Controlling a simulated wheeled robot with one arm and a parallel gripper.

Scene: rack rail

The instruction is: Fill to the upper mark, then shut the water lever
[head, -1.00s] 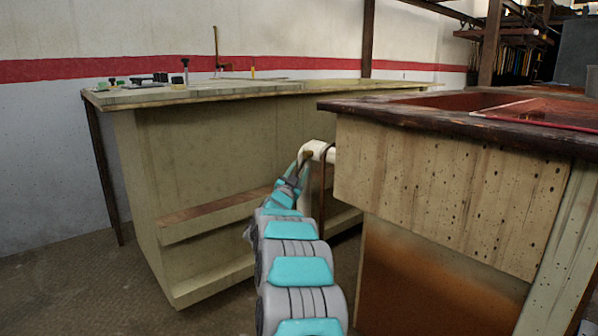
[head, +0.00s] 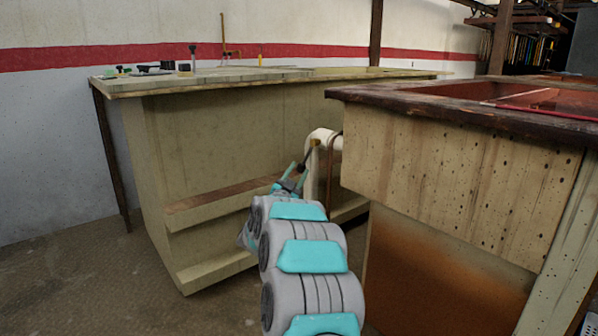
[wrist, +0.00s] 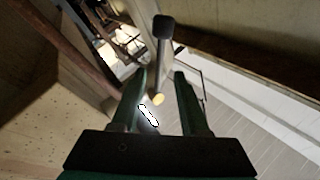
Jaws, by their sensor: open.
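A lever with a black knob (wrist: 163,28) and a pale shaft shows in the wrist view, likely the water lever. Its shaft runs down between my two dark green fingers, with a yellowish round end lower down. My gripper (wrist: 161,73) is open around it; I cannot tell whether either finger touches it. In the head view my gripper (head: 288,182) is small, just below and left of a white rounded fitting (head: 325,135) with a brown pipe. A thin dark lever (head: 308,156) slants down from that fitting toward my gripper. No water, vessel or upper mark can be made out.
A dark-edged counter (head: 460,115) stands close on the right of my arm. A long pale bench (head: 230,88) with small items and a thin brass pipe (head: 224,38) stands behind. The floor (head: 90,285) at left is clear.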

